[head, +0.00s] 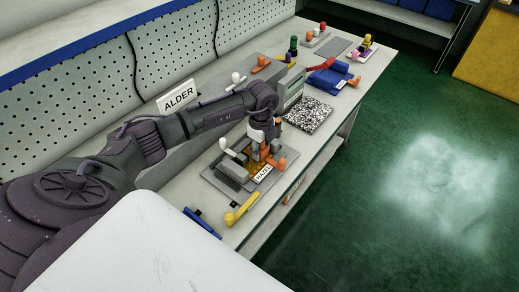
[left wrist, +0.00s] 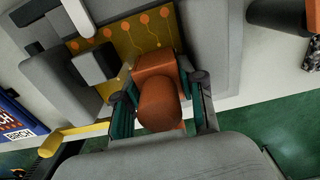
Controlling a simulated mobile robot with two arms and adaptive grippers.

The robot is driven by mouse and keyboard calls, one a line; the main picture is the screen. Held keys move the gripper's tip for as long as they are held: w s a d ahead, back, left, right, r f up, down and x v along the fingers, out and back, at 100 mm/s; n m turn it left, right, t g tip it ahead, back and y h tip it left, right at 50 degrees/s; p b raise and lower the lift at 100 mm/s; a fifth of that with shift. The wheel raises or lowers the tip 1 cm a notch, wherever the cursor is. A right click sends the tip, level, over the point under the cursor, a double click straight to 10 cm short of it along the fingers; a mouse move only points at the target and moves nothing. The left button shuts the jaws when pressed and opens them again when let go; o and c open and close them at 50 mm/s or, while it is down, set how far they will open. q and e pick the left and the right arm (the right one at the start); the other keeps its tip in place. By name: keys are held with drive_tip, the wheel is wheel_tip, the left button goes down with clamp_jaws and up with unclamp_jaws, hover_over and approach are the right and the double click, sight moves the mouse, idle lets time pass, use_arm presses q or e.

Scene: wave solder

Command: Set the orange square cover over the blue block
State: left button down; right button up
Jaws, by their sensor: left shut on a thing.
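The orange square cover (left wrist: 158,100) has a squarish body and a rounded knob that faces the wrist camera. My left gripper (left wrist: 161,108) is shut on it, with one finger on each side of the knob. In the head view my left gripper (head: 265,141) points down over the grey fixture near the HAZEL label. The cover is at the near edge of a yellow board with orange round pads (left wrist: 118,36). I cannot tell whether it touches the board. I cannot make out the blue block; it may be hidden under the cover or gripper. My right gripper is not in view.
The HAZEL label (head: 263,174), a yellow-handled tool (head: 242,209) and a speckled pad (head: 308,114) are nearby.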

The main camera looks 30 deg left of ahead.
use_arm(q)
drive_tip(key=shift+w+a, duration=0.2)
drive_tip(key=shift+w, duration=0.05)
drive_tip(key=c, duration=0.6)
unclamp_jaws()
drive_tip(key=shift+f, duration=0.1)
drive_tip(key=shift+s, duration=0.1)
wheel_tip(320, 180, up, 8)
drive_tip(key=shift+d+r, duration=0.15)
drive_tip(key=shift+s, duration=0.15)
